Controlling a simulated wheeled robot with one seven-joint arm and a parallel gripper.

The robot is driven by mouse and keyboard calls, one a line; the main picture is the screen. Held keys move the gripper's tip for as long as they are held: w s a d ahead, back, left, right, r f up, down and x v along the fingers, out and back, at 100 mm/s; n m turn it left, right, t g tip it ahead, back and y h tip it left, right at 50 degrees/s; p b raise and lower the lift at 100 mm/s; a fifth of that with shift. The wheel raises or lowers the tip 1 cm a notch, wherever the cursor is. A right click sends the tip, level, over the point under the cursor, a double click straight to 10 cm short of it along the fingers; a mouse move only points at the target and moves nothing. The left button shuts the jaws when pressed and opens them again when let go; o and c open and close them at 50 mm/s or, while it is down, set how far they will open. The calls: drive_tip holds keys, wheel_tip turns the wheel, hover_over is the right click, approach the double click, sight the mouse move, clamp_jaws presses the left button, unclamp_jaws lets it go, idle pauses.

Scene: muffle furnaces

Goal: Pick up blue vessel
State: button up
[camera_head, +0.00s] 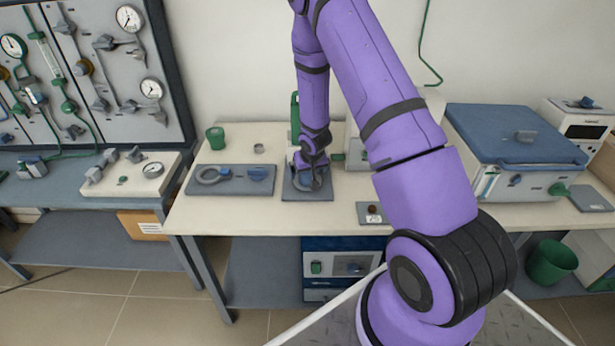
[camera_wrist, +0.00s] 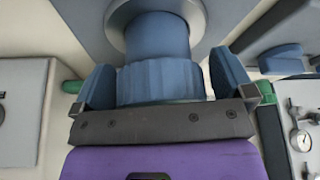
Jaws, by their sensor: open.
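The blue vessel (camera_wrist: 157,45) appears in the wrist view as a blue cylinder with a wider ribbed part, and a round grey rim surrounds its far end. My gripper (camera_wrist: 165,85) is open, with one blue-grey finger on each side of the ribbed part. Narrow gaps seem to show between fingers and vessel, but I cannot tell about contact lower down. In the head view my gripper (camera_head: 310,182) is low over a grey plate (camera_head: 306,195) on the bench. The vessel is mostly hidden there by my arm.
To the left, a grey tray (camera_head: 231,188) carries a ring and a small blue part (camera_head: 258,173). A green cup (camera_head: 216,138) stands behind it. A large blue-lidded box (camera_head: 525,135) stands at right. A small plate (camera_head: 370,219) with a dark knob lies at the bench front.

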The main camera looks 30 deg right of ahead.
drive_tip(key=shift+f, duration=0.1)
drive_tip(key=c, duration=1.2)
drive_tip(key=shift+o, duration=0.2)
